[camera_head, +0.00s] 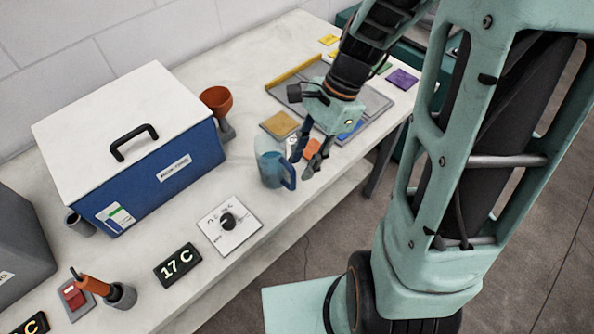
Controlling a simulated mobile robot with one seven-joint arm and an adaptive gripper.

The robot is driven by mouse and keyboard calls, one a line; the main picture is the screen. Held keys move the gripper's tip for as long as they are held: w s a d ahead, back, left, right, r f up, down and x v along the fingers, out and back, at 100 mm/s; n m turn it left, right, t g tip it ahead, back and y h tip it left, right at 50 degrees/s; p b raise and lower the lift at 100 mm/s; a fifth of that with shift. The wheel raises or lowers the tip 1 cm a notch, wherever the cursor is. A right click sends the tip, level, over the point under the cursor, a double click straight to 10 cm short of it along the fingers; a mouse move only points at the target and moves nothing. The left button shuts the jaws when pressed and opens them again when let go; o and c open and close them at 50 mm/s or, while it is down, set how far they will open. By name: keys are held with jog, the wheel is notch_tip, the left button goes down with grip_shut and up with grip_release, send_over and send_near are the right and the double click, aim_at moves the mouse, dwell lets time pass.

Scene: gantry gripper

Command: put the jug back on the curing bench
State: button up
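The jug (270,167) is a pale blue, see-through vessel with a darker blue handle on its right side. It appears upright over the white bench top (205,187), near the front edge. I cannot tell for sure whether its base touches the surface. My gripper (301,169) points down just right of the jug, beside the handle. The left finger overlaps the handle in the picture, so contact is unclear.
A blue box with a white lid (125,145) stands left of the jug. An orange funnel cup (216,101) is behind it. A dial plate (229,225) and a 17 C display (177,265) lie in front. A grey tray (370,104) and coloured cards are at right.

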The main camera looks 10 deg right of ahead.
jog(key=s+v, duration=0.1)
jog(key=v, duration=0.5)
jog(key=shift+w+r+p, duration=0.25)
jog(key=shift+w+p, duration=0.05)
jog(key=shift+w, duration=0.2)
jog(key=shift+w+d, duration=0.1)
jog(key=shift+d, duration=0.05)
